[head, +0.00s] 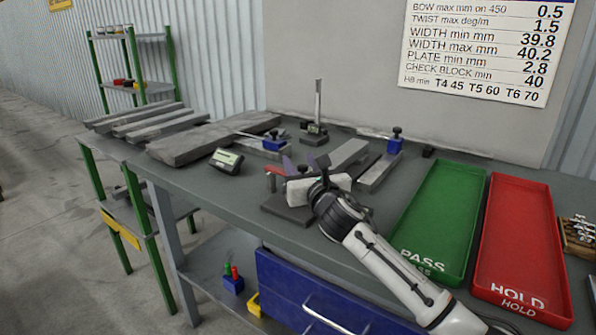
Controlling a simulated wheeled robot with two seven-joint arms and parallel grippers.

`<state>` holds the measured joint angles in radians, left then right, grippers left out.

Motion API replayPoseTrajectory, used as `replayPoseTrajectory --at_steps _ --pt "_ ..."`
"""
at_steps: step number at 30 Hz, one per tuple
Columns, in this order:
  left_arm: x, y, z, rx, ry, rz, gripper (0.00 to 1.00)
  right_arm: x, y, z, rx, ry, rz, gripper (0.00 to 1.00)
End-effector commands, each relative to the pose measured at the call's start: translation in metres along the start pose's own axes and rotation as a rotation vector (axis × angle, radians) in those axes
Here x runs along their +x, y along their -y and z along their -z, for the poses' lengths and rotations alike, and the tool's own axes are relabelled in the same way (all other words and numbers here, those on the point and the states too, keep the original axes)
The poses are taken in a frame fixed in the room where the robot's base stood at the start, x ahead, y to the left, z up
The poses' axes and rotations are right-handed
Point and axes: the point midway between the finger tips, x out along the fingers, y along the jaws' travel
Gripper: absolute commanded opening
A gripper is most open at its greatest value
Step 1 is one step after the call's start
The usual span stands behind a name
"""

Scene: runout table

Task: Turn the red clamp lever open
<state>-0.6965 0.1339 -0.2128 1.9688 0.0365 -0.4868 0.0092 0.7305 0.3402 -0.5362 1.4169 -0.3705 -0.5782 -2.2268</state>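The red clamp lever (271,174) shows as a small red piece at the left end of a dark block (285,209) near the table's front edge. My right gripper (296,166) is just right of the lever, over the block. My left gripper is not in view.
A digital readout (226,161) stands left of the lever. Metal bars (347,154) and a blue-based clamp (395,143) lie behind the gripper. A height gauge (317,110) stands at the back. Green PASS (440,215) and red HOLD (520,240) trays are on the right.

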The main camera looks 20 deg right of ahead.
Motion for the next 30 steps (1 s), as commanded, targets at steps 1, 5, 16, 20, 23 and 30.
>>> replayPoseTrajectory --at_steps 1,5,16,20,23,30 --pt "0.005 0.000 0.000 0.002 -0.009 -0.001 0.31 0.006 0.000 0.003 0.002 0.000 0.000 0.39" --pt "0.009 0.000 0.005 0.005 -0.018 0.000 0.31 0.015 0.000 0.001 0.001 0.000 0.000 0.39" --pt "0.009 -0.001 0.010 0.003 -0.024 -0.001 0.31 0.017 0.000 -0.001 0.001 0.000 -0.001 0.30" --pt "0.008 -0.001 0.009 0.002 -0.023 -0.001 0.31 0.017 0.000 0.000 0.001 -0.001 0.000 0.08" --pt "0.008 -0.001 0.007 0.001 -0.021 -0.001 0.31 0.017 0.000 0.000 0.001 -0.001 0.000 0.00" --pt "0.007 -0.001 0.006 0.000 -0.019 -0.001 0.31 0.017 0.003 0.000 0.000 -0.001 0.012 0.00"
